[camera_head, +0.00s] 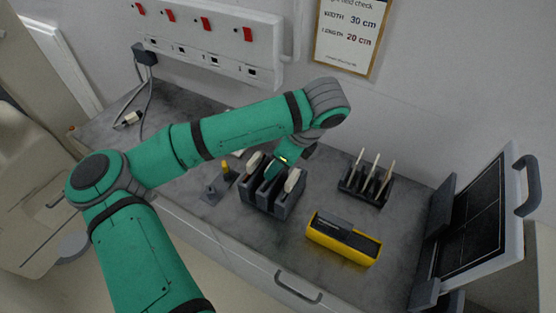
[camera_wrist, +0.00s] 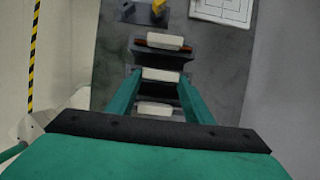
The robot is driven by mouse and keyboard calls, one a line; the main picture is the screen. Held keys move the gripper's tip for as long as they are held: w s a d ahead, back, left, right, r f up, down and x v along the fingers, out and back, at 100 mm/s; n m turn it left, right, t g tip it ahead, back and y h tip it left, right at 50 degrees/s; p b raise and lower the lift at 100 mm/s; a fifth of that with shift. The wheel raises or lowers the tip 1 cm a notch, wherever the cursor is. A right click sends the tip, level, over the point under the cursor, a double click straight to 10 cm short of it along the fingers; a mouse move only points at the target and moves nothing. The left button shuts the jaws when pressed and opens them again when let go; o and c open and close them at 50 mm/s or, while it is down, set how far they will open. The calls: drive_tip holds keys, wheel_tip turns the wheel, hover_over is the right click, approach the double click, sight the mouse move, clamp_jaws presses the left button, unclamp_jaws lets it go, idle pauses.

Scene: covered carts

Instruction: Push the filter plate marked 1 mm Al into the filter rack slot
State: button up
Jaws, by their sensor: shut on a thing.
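A dark slotted holder (camera_head: 262,199) stands on the grey counter with cream-topped plates in it. One cream top (camera_head: 254,162) shows left of my gripper (camera_head: 275,170) and another (camera_head: 292,180) right of it. In the wrist view, my gripper (camera_wrist: 160,78) is shut on the middle cream-topped plate (camera_wrist: 161,75), its fingers at the two ends of the top. Another cream top (camera_wrist: 165,41) lies beyond it, with red-orange at its ends, and one (camera_wrist: 154,108) lies nearer. I cannot read a 1 mm Al mark. My fingers hide the held plate in the head view.
A second dark rack (camera_head: 352,186) with several thin upright pieces stands to the right. A yellow box (camera_head: 325,243) is in front of it. A hinged panel (camera_head: 480,225) stands at the right edge. A small yellow-topped fixture (camera_head: 226,172) is left of the holder.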

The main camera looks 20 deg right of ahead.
drive_tip(key=shift+f, duration=0.55)
drive_tip(key=o, duration=1.2)
drive_tip(key=v, duration=1)
drive_tip(key=shift+r, duration=0.4)
drive_tip(key=shift+s+d, duration=0.1)
